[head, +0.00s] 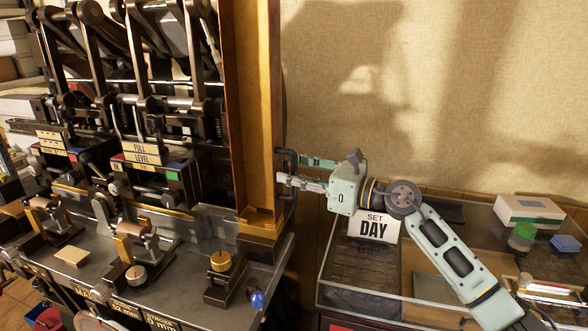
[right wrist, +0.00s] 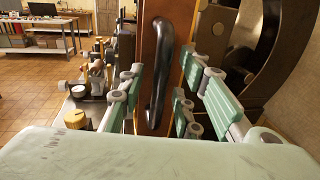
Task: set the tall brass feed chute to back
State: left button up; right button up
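The tall brass feed chute (head: 259,110) stands upright at the right end of the press. A dark bar handle (head: 291,163) is fixed to its right side. In the right wrist view the handle (right wrist: 170,65) runs upright along the chute's brown side face (right wrist: 151,25). My right gripper (head: 294,170) is at the handle, coming from the right. In the wrist view its green-padded fingers (right wrist: 168,92) are spread on either side of the handle, with gaps visible. My left gripper is not in view.
The dark press (head: 150,120) with levers and rollers fills the left. A blue knob (head: 256,299) sits at the bench's front corner. A glass-topped case (head: 345,298) with a "SET DAY" card (head: 373,227) lies under my right arm. The wall behind is bare.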

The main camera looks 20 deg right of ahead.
grip_shut()
dwell(0.3)
dwell(0.4)
